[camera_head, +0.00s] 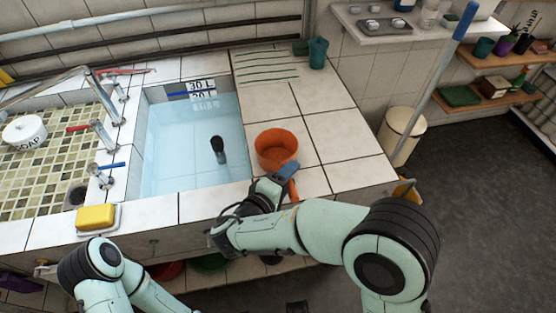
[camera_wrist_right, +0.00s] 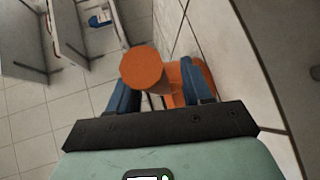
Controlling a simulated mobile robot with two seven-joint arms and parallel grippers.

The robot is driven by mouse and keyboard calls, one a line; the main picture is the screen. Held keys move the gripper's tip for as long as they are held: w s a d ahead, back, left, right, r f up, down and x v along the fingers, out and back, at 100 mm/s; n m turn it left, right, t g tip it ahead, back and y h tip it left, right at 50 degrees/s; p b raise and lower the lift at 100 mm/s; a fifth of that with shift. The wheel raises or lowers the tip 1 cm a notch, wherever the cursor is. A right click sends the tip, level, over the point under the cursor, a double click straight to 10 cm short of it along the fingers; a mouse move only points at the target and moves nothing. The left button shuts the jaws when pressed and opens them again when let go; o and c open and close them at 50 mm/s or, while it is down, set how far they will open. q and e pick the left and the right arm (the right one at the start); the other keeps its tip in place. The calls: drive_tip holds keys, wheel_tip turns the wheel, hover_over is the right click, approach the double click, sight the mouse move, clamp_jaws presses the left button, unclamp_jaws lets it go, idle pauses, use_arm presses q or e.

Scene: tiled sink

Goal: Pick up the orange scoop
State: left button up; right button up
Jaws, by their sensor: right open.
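The orange scoop (camera_head: 278,148) stands on the white tiled counter just right of the water-filled basin. Its handle points toward the front edge, at my right gripper (camera_head: 285,172). In the right wrist view, the blue fingers of my right gripper (camera_wrist_right: 160,88) are apart, one on each side of the orange handle (camera_wrist_right: 143,67). The handle's round end faces the camera, and more of the orange scoop shows behind it near the right finger. I cannot tell whether the fingers touch the handle. My left gripper is out of view; only part of my left arm shows.
The basin (camera_head: 175,135) with a dark-topped object in it lies left of the scoop. A yellow sponge (camera_head: 96,217) sits at the front left. A teal cup (camera_head: 318,52) stands at the back. A blue-topped pole (camera_head: 440,70) leans at right near a cream bin (camera_head: 402,135).

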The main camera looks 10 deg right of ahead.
clamp_jaws()
drive_tip(key=shift+r, duration=0.1)
